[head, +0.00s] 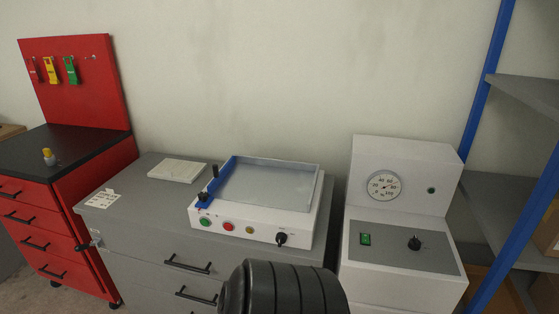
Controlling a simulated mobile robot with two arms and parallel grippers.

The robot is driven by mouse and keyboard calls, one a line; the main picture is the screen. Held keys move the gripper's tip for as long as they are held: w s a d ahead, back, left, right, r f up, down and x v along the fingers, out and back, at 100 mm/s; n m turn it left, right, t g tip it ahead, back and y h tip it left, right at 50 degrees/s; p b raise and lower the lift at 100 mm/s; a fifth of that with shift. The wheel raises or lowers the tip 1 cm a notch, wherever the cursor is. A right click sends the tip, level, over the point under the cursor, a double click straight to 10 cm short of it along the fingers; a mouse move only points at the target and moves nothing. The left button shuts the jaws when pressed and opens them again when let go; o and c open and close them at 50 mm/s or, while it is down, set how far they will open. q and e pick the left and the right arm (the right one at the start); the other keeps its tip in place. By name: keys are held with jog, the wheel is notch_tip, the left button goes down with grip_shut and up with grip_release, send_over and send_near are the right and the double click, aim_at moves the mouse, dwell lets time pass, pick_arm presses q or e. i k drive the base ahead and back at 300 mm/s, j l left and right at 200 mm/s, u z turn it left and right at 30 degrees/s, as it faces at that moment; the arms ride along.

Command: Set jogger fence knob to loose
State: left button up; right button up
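The jogger (268,188) is a white box with a grey recessed tray, standing on a grey drawer cabinet. A blue fence (224,177) runs along its left side. One black knob (215,170) stands upright near the middle of the fence, and another black knob (204,196) sits at its front left end. I cannot read which setting either is in. The jogger's front has a green button, a red button, a yellow button and a black rotary knob (281,239). Neither of my grippers is in view; a black ribbed part of my arm shows at the bottom centre.
A white machine (405,200) with a dial gauge stands right of the cabinet. A pale flat block (177,170) lies on the grey cabinet (130,194). A red tool cabinet (85,185) stands left, and blue-framed shelving (490,70) stands right.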

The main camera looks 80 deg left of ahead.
aim_at(204, 197)
jog(key=u, duration=3.3)
